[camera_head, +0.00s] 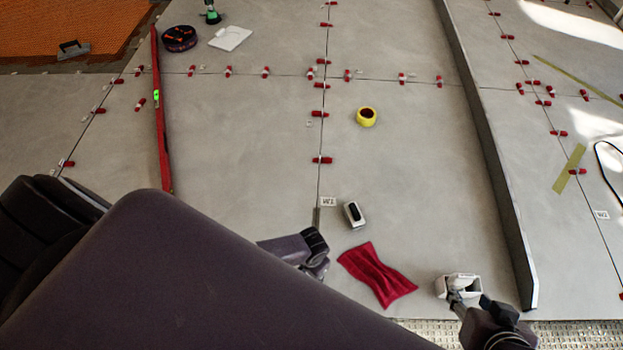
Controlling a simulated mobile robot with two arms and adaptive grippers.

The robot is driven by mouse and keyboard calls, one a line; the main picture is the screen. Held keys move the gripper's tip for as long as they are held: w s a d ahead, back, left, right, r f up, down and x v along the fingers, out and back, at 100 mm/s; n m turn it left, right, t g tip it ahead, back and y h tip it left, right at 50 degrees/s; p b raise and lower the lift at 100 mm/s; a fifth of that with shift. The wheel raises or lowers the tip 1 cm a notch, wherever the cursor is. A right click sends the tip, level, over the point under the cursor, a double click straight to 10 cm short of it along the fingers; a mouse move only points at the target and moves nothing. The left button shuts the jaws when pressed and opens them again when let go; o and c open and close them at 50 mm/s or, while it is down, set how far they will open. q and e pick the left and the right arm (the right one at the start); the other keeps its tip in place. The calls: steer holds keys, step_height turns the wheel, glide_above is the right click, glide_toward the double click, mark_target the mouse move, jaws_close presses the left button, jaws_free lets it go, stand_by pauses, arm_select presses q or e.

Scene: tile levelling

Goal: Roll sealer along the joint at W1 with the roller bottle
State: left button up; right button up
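The W1 label (328,201) lies beside a long tile joint running away from me. A small white-and-dark object (354,214) sits on the tile just right of the label; I cannot tell whether it is the roller bottle. My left gripper (316,250) is at the joint just below the label, largely hidden by my arm; its opening is unclear. A thin grey strip (317,218) shows above it on the joint line. My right gripper (467,300) is at the lower right, touching or overlapping a white object (458,282); its grip is unclear.
A red cloth (377,273) lies between the grippers. Yellow tape (366,117) sits farther up. Red levelling clips (322,160) dot the joints. A red level (160,110) and a long grey upright edge (485,140) flank the tiles.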

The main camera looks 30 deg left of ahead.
arm_select(q)
steer(key=shift+s+d, duration=0.15)
steer(key=shift+s, duration=0.25)
steer(key=shift+s+d+p, duration=0.25)
steer(key=shift+s+p, duration=0.15)
steer(key=shift+p, duration=0.1)
arm_select(e)
steer(key=s+d+f+g, duration=0.1)
steer(key=s+f+g, duration=0.1)
steer(key=s, duration=0.4)
steer(key=shift+s+d+f+g+h, duration=0.2)
steer(key=shift+d+g+h, duration=0.1)
steer(key=shift+d+g, duration=0.15)
arm_select(q)
steer(key=shift+s, duration=0.15)
arm_select(e)
steer(key=shift+r, duration=0.1)
arm_select(q)
steer(key=shift+s+d+p, duration=0.4)
steer(key=shift+s+p, duration=0.05)
steer(key=shift+s, duration=0.35)
arm_select(e)
steer(key=shift+s+d+r+g, duration=0.1)
steer(key=shift+s+g, duration=0.1)
steer(key=shift+s, duration=0.15)
steer(key=shift+s+d+g, duration=0.1)
steer(key=shift+s+g, duration=0.05)
steer(key=shift+s, duration=0.2)
arm_select(q)
steer(key=shift+s+d, duration=0.1)
